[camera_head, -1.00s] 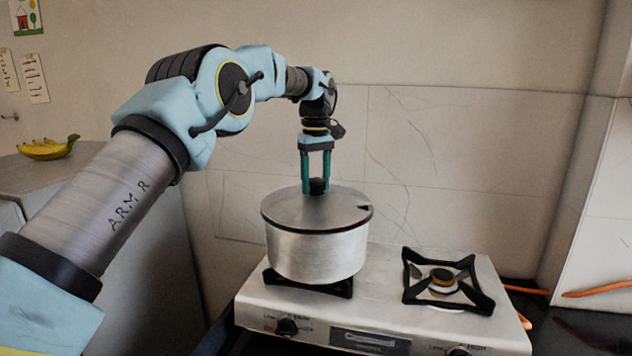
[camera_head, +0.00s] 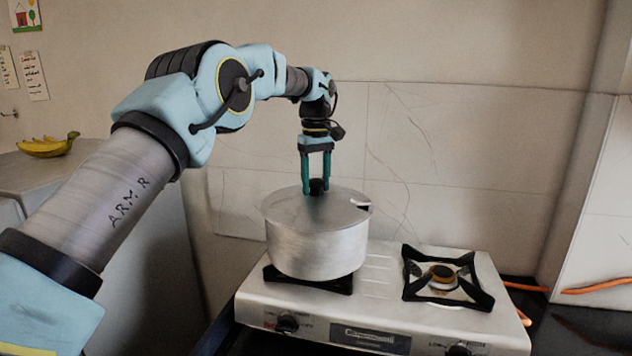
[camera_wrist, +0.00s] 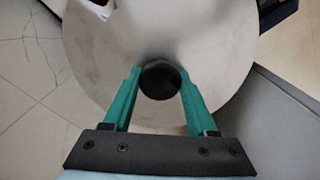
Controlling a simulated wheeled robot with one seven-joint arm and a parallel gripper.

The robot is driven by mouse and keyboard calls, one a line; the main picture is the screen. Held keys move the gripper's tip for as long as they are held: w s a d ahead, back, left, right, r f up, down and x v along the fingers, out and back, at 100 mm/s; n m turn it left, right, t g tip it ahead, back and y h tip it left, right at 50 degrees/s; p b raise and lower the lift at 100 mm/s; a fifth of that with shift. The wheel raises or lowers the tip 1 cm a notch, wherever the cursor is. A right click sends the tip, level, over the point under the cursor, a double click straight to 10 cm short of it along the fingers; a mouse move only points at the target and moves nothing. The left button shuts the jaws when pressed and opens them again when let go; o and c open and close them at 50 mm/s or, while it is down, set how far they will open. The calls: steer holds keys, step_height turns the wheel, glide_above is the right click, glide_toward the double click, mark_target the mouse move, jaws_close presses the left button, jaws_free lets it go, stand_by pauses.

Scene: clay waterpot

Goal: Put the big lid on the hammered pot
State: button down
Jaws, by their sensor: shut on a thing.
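The hammered pot (camera_head: 316,252) is a silver metal pot standing on the left burner of the stove. The big lid (camera_head: 283,205) is a flat grey metal disc with a black knob and a notch at its right edge. It lies level over the pot's mouth, and its rim meets the pot's rim with no gap that I can see. My gripper (camera_head: 317,190) points straight down with its teal fingers shut on the knob. In the wrist view the lid (camera_wrist: 225,45) fills most of the picture, with the knob (camera_wrist: 160,80) between the fingers. The pot's inside is hidden.
The white stove (camera_head: 385,275) has an empty right burner (camera_head: 442,277). Orange hose (camera_head: 597,286) runs along the dark counter at right. A tiled wall stands close behind the pot. Bananas (camera_head: 48,146) lie on a grey surface at far left.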

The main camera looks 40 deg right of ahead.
steer(key=shift+f, duration=0.3)
steer(key=shift+c, duration=0.6)
jaws_free()
step_height(320, 180, up, 11)
steer(key=shift+r+p, duration=0.1)
steer(key=shift+p, duration=0.6)
steer(key=shift+s, duration=0.15)
